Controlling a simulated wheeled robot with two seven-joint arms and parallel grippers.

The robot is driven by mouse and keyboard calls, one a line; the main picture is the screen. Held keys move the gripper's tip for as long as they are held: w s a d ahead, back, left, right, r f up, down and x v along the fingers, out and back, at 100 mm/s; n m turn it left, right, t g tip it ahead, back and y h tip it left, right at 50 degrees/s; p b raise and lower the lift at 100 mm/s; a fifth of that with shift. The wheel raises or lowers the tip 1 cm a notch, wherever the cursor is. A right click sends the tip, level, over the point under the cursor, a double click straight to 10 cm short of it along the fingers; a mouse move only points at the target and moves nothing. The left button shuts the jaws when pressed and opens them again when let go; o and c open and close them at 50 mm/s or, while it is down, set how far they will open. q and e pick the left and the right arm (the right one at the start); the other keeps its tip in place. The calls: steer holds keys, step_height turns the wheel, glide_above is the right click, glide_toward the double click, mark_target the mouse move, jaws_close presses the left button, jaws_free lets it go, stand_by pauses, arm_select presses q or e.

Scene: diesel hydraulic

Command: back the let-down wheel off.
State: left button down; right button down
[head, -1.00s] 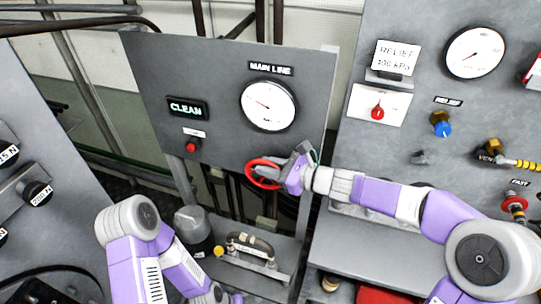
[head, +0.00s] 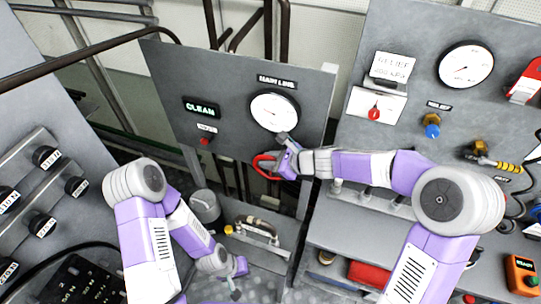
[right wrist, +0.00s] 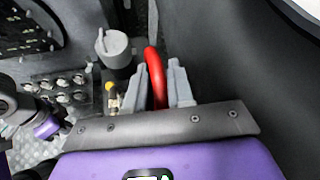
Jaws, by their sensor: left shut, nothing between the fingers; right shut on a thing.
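The let-down wheel is a red ring (head: 262,163) at the lower edge of the main line panel, below the round gauge. My right gripper (head: 279,164) is shut on its rim. In the right wrist view the red wheel rim (right wrist: 154,75) stands between the two grey fingers of the right gripper (right wrist: 160,88); the rest of the wheel is hidden. My left gripper (head: 236,290) is low in the head view, shut and empty, away from the wheel.
The main line gauge (head: 275,112), lit CLEAN sign (head: 201,107) and small red button (head: 205,141) are on the panel. A grey cylinder (head: 205,206) and a handled tray (head: 254,262) are below. The relief panel (head: 385,150) stands to the right.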

steer(key=shift+s+a+f, duration=0.1)
steer(key=shift+s+f, duration=0.1)
steer(key=shift+f, duration=0.1)
steer(key=c, duration=1.2)
jaws_free()
steer(key=shift+r, duration=0.1)
steer(key=shift+r, duration=0.1)
steer(key=shift+d+r, duration=0.2)
steer(key=p+v, duration=0.1)
steer(key=v, duration=0.6)
